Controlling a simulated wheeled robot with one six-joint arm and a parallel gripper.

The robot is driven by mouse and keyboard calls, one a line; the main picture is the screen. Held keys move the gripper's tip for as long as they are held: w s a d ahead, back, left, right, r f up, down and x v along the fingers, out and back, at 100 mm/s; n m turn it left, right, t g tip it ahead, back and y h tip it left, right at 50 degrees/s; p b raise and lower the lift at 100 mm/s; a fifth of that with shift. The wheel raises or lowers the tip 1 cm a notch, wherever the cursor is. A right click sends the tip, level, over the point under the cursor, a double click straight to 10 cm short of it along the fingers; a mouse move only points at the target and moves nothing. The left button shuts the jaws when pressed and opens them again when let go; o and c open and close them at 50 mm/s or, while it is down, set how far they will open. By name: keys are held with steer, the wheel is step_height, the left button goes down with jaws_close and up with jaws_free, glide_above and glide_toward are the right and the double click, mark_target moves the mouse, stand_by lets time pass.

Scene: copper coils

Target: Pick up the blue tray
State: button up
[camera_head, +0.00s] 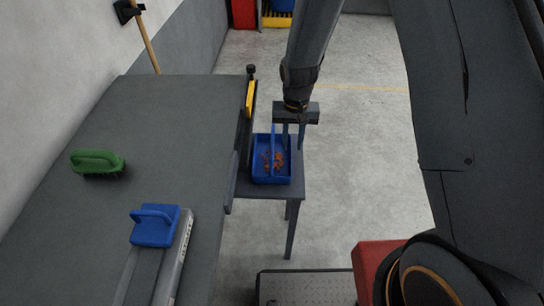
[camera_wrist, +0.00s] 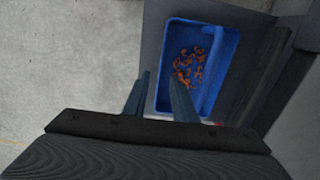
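The blue tray (camera_head: 271,181) sits on a small dark side table, and small orange copper coils lie in it. A raised blue handle or divider runs along it. The tray also shows in the wrist view (camera_wrist: 229,72), upper middle, with coils in its left part. My gripper (camera_head: 294,147) is over the tray's far right side, its fingers pointing down. In the wrist view my gripper (camera_wrist: 158,76) has its two fingers apart with nothing gripped between them.
The small table (camera_head: 297,188) stands against a long dark workbench (camera_head: 150,110). On the bench are a green brush (camera_head: 98,162) and a blue-handled item (camera_head: 155,226) at a metal strip. A yellow-and-black tool (camera_head: 250,100) stands at the bench edge.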

steer(key=shift+f+p, duration=1.25)
steer(key=shift+f, duration=2)
steer(key=shift+c, duration=0.3)
jaws_close()
